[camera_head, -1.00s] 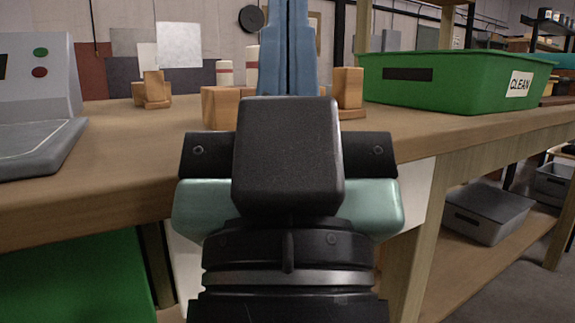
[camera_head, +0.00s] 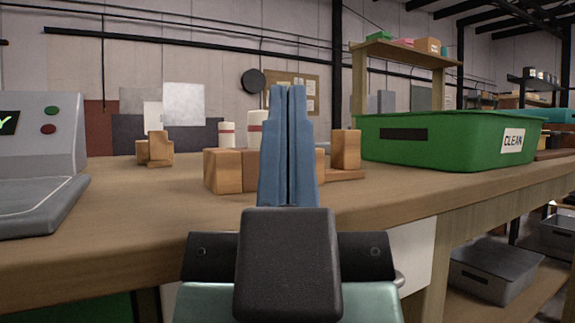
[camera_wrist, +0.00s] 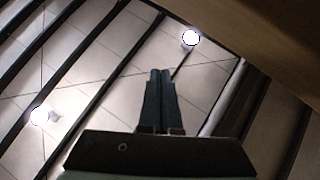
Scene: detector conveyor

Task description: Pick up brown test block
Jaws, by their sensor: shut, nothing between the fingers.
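Several brown wooden blocks stand on the workbench in the head view, and I cannot tell which one is the test block. One group (camera_head: 155,149) is at the left, a wider block (camera_head: 223,171) is left of my fingers, and an upright block (camera_head: 346,149) on a flat base is to their right. My gripper (camera_head: 289,88) points upward at the bench's front, its blue fingers together and empty. It partly hides the middle blocks. The wrist view shows the closed fingers (camera_wrist: 160,72) dark against the ceiling, with no block visible.
A grey detector (camera_head: 42,150) with a green and a red button stands at the left. A green bin (camera_head: 450,140) marked CLEAN is at the right. Two white cylinders with red bands (camera_head: 227,134) stand behind the blocks. The workbench (camera_head: 110,215) has bare surface in front.

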